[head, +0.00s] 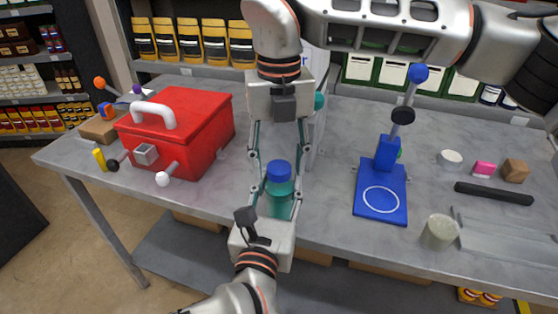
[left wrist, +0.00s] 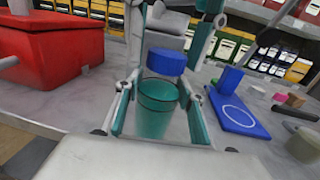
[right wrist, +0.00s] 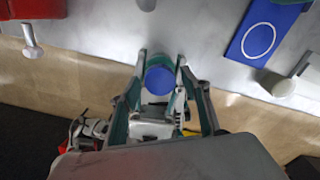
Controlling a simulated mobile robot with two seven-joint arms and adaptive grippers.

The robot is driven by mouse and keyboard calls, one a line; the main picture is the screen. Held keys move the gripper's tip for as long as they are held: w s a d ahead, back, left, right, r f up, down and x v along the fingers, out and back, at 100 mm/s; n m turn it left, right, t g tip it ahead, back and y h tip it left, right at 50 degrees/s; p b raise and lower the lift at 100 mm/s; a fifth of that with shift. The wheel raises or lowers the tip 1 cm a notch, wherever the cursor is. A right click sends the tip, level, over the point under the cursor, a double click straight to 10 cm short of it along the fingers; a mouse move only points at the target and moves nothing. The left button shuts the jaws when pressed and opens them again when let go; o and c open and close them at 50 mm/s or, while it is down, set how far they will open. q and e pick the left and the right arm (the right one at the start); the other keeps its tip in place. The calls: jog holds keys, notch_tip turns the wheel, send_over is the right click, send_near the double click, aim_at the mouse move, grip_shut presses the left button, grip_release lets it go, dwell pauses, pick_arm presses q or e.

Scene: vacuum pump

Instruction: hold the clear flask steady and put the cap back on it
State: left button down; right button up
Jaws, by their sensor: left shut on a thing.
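The clear flask, tinted teal (head: 280,200), stands upright between the fingers of my left gripper (head: 273,205). The left gripper is shut on it; the flask also shows in the left wrist view (left wrist: 156,112). The blue cap (head: 279,171) is at the flask's mouth. In the left wrist view the cap (left wrist: 166,62) shows over the far side of the rim, a little to the right, and the front rim is uncovered. My right gripper (head: 279,165) reaches in from above with its fingers on either side of the cap (right wrist: 159,80). Whether they press on it is unclear.
A red box (head: 200,125) with a white handle stands at left. A blue stand (head: 381,195) with a ringed base is at right. Farther right are a grey cup (head: 438,232), a black bar (head: 493,193) and small blocks. The table's front edge is close to the flask.

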dwell(0.3)
jog(key=shift+r, duration=2.25)
jog(key=shift+c, duration=0.3)
jog(key=r+n, duration=0.1)
jog(key=n, duration=0.2)
jog(key=shift+r, duration=0.2)
notch_tip(320, 180, up, 2)
jog(key=n, duration=0.5)
jog(key=shift+f, duration=4)
